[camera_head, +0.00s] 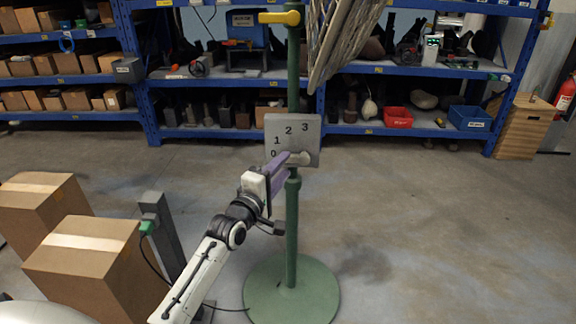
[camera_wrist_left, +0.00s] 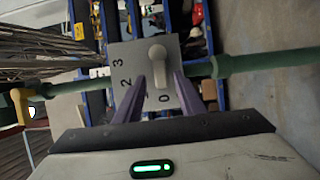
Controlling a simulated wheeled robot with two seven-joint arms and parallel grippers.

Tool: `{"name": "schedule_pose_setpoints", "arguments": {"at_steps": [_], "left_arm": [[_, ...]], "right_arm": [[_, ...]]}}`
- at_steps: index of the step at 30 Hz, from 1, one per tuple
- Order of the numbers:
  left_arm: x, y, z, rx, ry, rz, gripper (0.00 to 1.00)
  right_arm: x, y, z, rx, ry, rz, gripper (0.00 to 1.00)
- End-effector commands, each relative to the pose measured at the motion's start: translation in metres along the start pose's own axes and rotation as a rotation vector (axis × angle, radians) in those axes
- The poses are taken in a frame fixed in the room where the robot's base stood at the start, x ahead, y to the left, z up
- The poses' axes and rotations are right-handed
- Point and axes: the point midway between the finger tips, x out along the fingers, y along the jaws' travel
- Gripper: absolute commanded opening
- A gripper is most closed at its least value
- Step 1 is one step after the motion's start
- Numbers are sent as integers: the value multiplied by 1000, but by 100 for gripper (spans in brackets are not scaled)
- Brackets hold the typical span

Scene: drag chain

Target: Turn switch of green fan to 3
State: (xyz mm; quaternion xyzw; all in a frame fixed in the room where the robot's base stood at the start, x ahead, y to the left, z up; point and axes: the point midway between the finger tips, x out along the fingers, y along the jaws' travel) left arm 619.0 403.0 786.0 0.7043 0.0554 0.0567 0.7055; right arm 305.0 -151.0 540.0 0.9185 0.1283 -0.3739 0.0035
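The green fan stands in the middle of the head view, with a green pole (camera_head: 292,215) on a round base (camera_head: 265,290). Its grey switch panel (camera_head: 312,128) carries the numbers 0, 1, 2 and 3. The pale switch knob (camera_head: 300,158) sits low on the panel; in the wrist view the knob (camera_wrist_left: 157,64) has its lever pointing toward the 0. My left gripper (camera_head: 284,163) is at the panel. In the wrist view its purple fingers (camera_wrist_left: 159,84) are apart, one to each side of the lever's end; contact cannot be told. My right gripper is not in view.
Cardboard boxes (camera_head: 90,265) and a grey post (camera_head: 163,235) with a cable stand at the left. Blue shelves (camera_head: 225,133) line the back. The fan's caged head (camera_head: 338,40) hangs above the panel. Floor to the right is clear.

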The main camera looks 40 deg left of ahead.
Motion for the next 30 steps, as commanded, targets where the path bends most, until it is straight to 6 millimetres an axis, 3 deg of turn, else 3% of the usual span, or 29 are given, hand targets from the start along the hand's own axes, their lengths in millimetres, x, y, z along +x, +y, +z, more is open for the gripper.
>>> {"name": "schedule_pose_setpoints", "arguments": {"at_steps": [6, 17, 20, 24, 30], "left_arm": [[29, -1, 0, 2, 0, 0, 36], [36, -1, 1, 2, -1, -2, 36], [36, -1, 1, 2, -1, -2, 24], [36, -1, 1, 2, -1, -2, 0], [36, 1, 1, 8, -1, -4, 0]], "right_arm": [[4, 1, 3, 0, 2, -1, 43], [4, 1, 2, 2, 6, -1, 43], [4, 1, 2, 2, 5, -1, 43], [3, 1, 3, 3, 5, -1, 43], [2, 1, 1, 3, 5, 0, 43]]}}
